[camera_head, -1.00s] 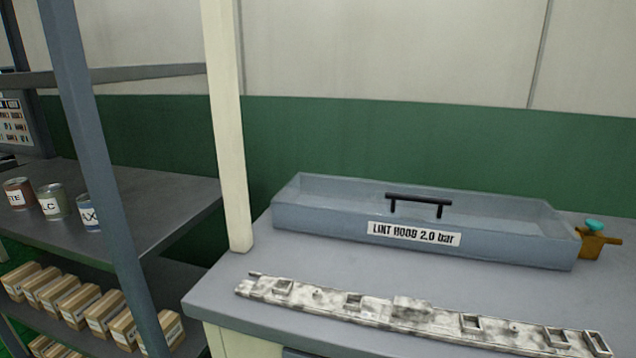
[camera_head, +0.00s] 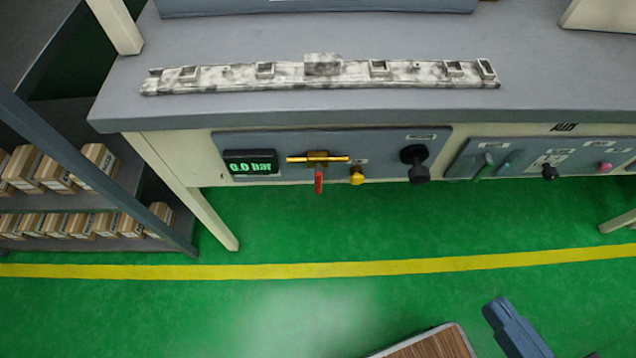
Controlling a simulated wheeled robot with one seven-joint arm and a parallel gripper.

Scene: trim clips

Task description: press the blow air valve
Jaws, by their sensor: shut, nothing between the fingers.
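A grey panel (camera_head: 386,141) under the bench front carries a display (camera_head: 250,163) reading 0.0 bar. Right of it are a brass valve with a red lever (camera_head: 319,181) hanging down, a yellow knob (camera_head: 356,175) and a black knob (camera_head: 415,165). The small labels are unreadable, so I cannot tell which part is the blow air valve. My gripper (camera_head: 497,312) is a blue-grey shape at the bottom right, shut and empty. It is well below the panel and apart from it.
A speckled trim strip (camera_head: 220,78) lies on the bench top (camera_head: 550,70). A second panel (camera_head: 530,160) to the right has green, black and pink controls. A shelf with several boxes (camera_head: 60,172) stands at left.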

